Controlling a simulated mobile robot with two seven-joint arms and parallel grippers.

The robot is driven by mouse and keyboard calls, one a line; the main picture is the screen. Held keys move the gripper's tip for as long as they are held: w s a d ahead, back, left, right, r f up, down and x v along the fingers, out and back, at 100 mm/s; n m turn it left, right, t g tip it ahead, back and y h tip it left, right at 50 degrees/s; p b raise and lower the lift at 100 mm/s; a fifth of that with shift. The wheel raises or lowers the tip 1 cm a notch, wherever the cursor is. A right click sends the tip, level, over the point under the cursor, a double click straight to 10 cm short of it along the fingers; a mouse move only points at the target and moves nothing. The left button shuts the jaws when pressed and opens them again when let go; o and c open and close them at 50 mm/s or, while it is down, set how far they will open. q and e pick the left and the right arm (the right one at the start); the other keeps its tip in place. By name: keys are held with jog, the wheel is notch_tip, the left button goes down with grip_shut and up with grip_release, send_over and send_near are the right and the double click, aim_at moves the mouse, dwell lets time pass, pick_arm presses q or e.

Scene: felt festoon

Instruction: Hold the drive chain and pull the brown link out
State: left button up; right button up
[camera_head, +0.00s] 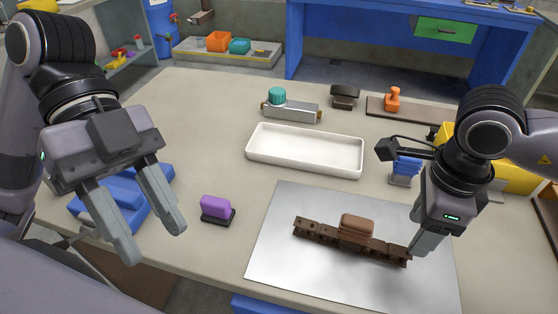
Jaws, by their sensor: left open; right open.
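The drive chain (318,233) is a dark brown strip lying on a silver metal sheet (305,275) at the front of the table. A lighter brown, rounded link (357,226) stands up from the chain's middle. My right gripper (420,246) is open, its fingers pointing down at the chain's right end; whether they touch it or straddle it I cannot tell. My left gripper (157,243) is open and empty, in the air at the left, well away from the chain.
An empty white tray (305,163) lies behind the sheet. A purple block on a dark base (215,208) stands left of the sheet. Blue parts (130,195) lie under my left gripper. A grey device with a teal knob (290,109) and an orange stamp-like piece (392,99) stand further back.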

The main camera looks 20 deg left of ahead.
aim_at(405, 252)
jog(key=shift+f, duration=0.2)
pick_arm(q)
jog(key=w+d+f+n+t+y, duration=0.1)
jog(key=w+d+f+t, duration=0.1)
jog(key=w+d, duration=0.5)
jog(key=w+d+f+n+t+y, duration=0.1)
jog(key=w+d+f+t, duration=0.2)
jog(key=w+d, duration=0.5)
jog(key=shift+w+n, duration=0.3)
jog(key=shift+w, duration=1.05)
pick_arm(e)
jog(key=shift+f, duration=3.4)
grip_shut()
